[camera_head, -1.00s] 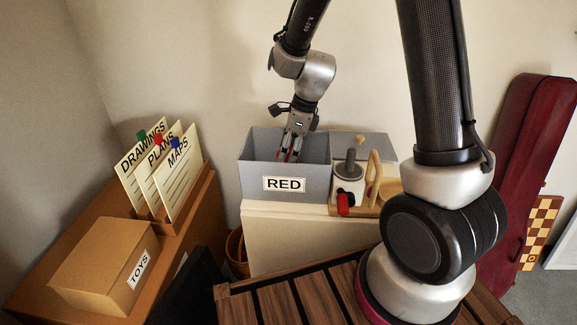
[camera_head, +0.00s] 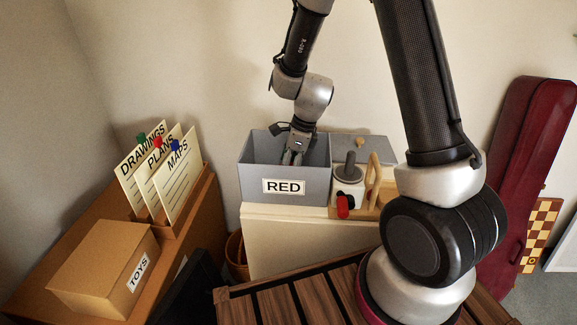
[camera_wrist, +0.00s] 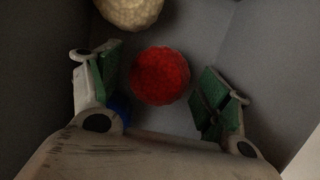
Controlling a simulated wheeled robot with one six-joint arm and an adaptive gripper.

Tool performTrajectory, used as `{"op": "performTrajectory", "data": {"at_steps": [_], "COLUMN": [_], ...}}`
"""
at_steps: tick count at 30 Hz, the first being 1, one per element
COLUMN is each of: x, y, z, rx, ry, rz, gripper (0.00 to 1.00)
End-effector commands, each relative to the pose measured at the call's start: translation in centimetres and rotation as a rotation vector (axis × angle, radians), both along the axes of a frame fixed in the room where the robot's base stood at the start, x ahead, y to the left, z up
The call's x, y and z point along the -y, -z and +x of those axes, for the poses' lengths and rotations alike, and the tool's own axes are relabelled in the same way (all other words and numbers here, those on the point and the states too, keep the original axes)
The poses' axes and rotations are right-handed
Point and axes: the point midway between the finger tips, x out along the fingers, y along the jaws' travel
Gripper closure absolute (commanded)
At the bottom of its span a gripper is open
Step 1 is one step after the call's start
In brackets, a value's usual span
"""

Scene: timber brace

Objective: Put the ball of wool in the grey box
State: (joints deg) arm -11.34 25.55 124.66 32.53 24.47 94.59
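The grey box (camera_head: 315,190) with a "RED" label stands open on a cream cabinet. My gripper (camera_head: 291,158) reaches down into it, pointing downward. In the wrist view my gripper (camera_wrist: 160,88) has its green-padded fingers spread wide. A red, rough-textured ball (camera_wrist: 160,76) lies between and beyond them, with no clear contact on either pad. A cream, rough-textured ball (camera_wrist: 130,10) lies at the top edge, partly cut off. A blue thing (camera_wrist: 122,108) is mostly hidden behind the left finger. I cannot tell for certain which ball is the wool. The head view does not show the box's contents.
A cardboard TOYS box (camera_head: 105,265) and upright cards (camera_head: 160,175) are at left. The box walls are close around my gripper.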

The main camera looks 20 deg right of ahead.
Motion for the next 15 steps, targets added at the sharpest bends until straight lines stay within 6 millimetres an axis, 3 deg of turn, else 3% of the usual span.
{"op": "performTrajectory", "data": {"at_steps": [8,15], "x": [0.1,1.3], "y": [-0.7,-5.3], "z": [0.0,-0.4], "rx": [0.002,0.006], "ry": [0.001,0.000], "rz": [0.000,0.001], "gripper": [0.23,0.23]}}
